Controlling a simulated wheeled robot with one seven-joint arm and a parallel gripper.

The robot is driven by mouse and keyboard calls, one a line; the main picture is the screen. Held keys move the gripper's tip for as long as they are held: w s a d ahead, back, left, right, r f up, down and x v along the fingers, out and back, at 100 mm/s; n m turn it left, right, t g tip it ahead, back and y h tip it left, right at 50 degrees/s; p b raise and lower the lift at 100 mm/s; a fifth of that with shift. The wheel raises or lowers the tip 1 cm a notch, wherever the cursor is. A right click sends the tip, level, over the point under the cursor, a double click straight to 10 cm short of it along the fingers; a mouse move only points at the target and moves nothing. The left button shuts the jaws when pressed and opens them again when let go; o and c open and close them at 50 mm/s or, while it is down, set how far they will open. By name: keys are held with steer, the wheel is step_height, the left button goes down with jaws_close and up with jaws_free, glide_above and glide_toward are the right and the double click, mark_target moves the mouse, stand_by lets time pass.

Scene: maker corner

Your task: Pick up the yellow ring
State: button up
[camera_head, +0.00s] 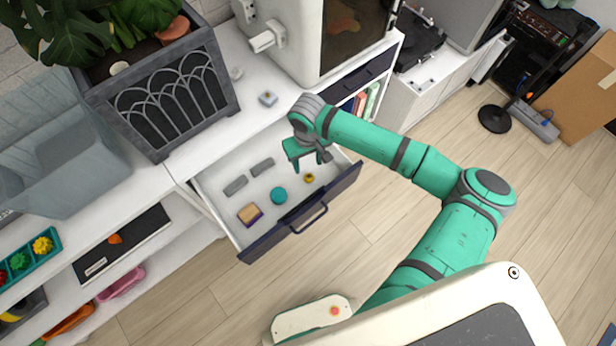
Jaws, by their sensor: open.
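A small yellow ring (309,178) lies on the floor of an open white drawer (228,209), toward its right end. My green gripper (310,170) points down over the right part of the drawer, close to the ring. The gripper is open with nothing seen between its fingers. From this view I cannot tell how high the fingertips are above the ring.
The drawer also holds a teal round piece (278,195), a tan and purple block (250,214) and two grey bars (236,186). Its dark front (336,197) stands up at the near side. A planter (175,95) stands on the cabinet.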

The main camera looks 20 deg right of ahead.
mark_target(309, 174)
steer(key=f, duration=0.8)
steer(key=shift+s+d+f, duration=0.15)
steer(key=shift+s+f, duration=0.05)
steer(key=shift+s, duration=0.05)
steer(key=c, duration=1.1)
